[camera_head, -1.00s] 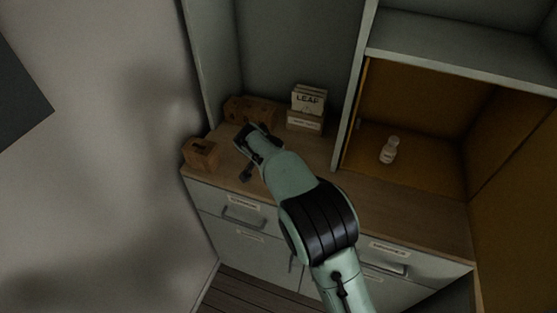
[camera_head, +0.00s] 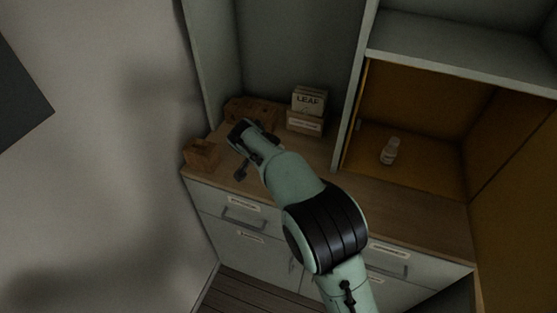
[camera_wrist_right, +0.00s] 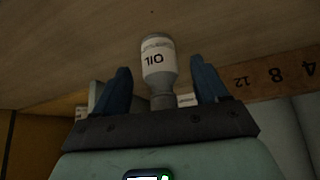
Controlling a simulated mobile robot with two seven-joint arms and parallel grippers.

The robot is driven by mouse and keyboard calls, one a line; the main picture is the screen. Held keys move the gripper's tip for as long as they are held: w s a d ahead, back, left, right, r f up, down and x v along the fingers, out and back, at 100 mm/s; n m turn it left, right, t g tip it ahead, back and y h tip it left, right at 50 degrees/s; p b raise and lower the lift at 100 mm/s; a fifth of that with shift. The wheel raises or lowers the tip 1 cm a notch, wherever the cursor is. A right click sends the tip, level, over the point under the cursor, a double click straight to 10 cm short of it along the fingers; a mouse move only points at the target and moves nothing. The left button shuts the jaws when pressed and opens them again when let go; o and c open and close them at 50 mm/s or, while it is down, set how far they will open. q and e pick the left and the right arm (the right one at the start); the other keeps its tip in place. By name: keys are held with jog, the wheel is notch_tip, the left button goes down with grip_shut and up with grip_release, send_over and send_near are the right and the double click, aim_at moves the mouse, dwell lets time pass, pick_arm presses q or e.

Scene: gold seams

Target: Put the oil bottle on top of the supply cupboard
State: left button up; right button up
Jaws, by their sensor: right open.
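The oil bottle (camera_wrist_right: 158,62) shows upside down in the right wrist view, labelled OIL, its base against the wood surface. Its neck end lies between the two fingers of my right gripper (camera_wrist_right: 160,88), which is open with gaps on both sides. In the head view my right gripper (camera_head: 243,138) is over the left part of the wooden counter (camera_head: 330,175), and I cannot make out the oil bottle there. The grey cabinet with labelled drawers (camera_head: 240,217) stands below; its labels are too small to tell whether it is the supply cupboard. My left gripper is not in view.
Another small pale bottle (camera_head: 390,151) stands in the orange-lined compartment (camera_head: 420,105), away from my gripper. A LEAF box (camera_head: 309,101) and brown boxes (camera_head: 202,153) stand near the gripper. A numbered wooden strip (camera_wrist_right: 275,78) shows in the wrist view. Upright panels flank the counter.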

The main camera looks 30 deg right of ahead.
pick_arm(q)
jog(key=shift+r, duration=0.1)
pick_arm(e)
jog(key=v, duration=0.9)
